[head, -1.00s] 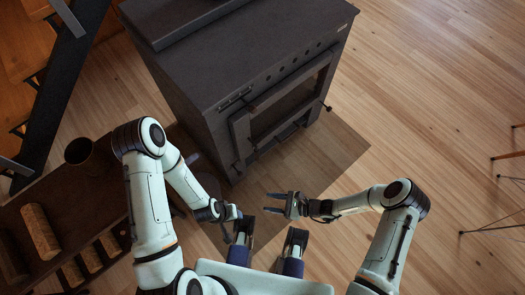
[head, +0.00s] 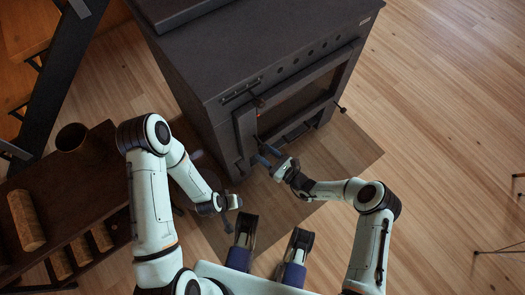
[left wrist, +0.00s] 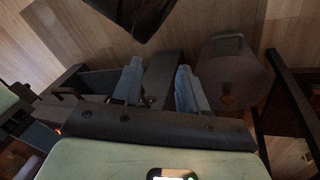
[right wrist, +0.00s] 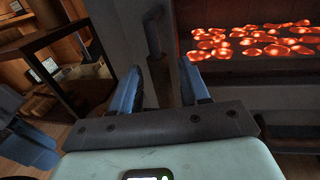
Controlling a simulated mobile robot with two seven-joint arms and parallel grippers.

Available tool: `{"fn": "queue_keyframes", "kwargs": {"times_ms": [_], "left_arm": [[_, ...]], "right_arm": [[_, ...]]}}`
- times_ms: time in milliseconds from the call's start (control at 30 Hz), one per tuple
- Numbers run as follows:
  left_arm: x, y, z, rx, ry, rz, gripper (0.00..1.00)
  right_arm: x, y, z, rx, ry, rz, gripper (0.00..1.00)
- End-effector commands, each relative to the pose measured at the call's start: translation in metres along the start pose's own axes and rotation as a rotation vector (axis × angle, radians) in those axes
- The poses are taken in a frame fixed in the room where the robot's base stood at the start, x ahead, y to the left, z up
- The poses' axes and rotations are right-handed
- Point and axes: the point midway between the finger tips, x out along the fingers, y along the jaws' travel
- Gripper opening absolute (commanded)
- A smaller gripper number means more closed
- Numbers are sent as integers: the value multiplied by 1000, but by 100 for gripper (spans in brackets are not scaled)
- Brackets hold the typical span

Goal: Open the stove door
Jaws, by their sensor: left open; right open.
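The dark stove (head: 230,70) stands ahead of me. Its door (head: 245,130) has a window and looks closed. In the right wrist view, glowing coals (right wrist: 255,42) show behind the glass. My right gripper (head: 266,157) is open at the door's left edge. In the right wrist view, a dark upright door handle (right wrist: 154,40) stands just beyond and between the open fingers (right wrist: 162,85); I cannot tell whether they touch it. My left gripper (head: 229,222) is open and empty, low in front of the stove's left side; its fingers show in the left wrist view (left wrist: 158,88).
A dark low shelf (head: 95,190) with logs (head: 27,220) and a cylindrical pot (head: 72,137) stands at the left, close to my left arm. The wooden floor (head: 440,130) on the right is mostly open.

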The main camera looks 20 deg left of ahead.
Motion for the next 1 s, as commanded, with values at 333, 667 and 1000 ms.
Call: {"fn": "queue_keyframes", "kwargs": {"times_ms": [333,667,1000], "left_arm": [[7,-10,13,-9,-41,-17,43],[6,-9,13,-9,-41,-17,43],[8,-10,15,-10,-45,-18,43]], "right_arm": [[20,0,0,1,1,0,46],[20,0,0,1,1,0,0],[20,2,-1,30,-4,0,0]]}}
